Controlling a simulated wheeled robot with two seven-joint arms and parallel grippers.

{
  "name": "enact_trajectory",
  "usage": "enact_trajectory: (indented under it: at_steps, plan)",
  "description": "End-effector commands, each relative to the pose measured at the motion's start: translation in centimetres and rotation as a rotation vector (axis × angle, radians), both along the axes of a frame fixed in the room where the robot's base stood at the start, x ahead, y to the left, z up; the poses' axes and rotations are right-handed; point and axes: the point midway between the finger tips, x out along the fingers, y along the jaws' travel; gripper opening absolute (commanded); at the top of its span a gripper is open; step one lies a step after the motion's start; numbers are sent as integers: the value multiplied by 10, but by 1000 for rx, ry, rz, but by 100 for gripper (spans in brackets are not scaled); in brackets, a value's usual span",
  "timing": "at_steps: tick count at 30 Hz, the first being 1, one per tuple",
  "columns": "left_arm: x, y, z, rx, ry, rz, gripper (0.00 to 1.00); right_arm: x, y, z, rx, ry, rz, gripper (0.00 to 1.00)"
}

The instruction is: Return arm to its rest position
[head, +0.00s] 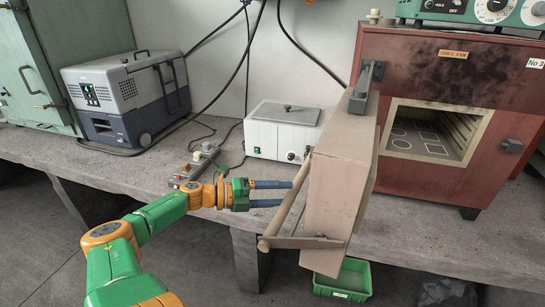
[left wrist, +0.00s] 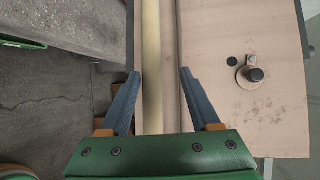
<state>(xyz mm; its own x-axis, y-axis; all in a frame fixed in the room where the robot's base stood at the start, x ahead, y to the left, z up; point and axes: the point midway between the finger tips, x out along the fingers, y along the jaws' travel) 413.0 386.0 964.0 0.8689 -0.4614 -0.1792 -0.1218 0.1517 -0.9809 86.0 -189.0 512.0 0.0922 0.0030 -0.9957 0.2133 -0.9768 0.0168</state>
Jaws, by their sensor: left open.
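My left gripper (head: 285,193) is at the middle of the bench, its two blue fingers pointing right at the pale bar handle (head: 275,226) of the open oven door (head: 336,190). In the left wrist view its open fingers (left wrist: 160,74) lie on either side of the pale handle (left wrist: 151,40), with a gap to each finger. The door face (left wrist: 235,110) with a round dark knob fills the right of that view. In the head view the arm reaches in from the lower left. My right gripper is not in view.
The red oven (head: 437,195) stands open at the right, its chamber visible. A white box unit (head: 280,132) is behind the gripper, and a control box with switches (head: 193,172) lies left of it. A grey cooler (head: 128,97) stands farther left. A green bin (head: 342,280) is below the door.

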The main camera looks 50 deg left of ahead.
Motion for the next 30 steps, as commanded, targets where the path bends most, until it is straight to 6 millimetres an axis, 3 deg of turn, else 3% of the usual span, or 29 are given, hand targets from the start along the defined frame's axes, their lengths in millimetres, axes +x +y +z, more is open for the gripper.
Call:
enact_trajectory:
  at_steps: [6,20,22,23,26,28,30]
  plan:
    - [-16,9,4,-2,1,1,63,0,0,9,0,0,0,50]
    - [-18,10,3,-2,1,3,63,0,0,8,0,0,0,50]
    - [-19,17,-7,-31,16,51,63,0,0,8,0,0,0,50]
    - [-21,24,-16,-58,30,95,63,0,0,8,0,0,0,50]
    - [-40,59,-85,-226,141,375,63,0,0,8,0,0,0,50]
    - [-68,72,-155,-370,265,606,63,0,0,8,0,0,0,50]
    - [-102,67,-222,-491,400,803,63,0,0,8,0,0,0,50]
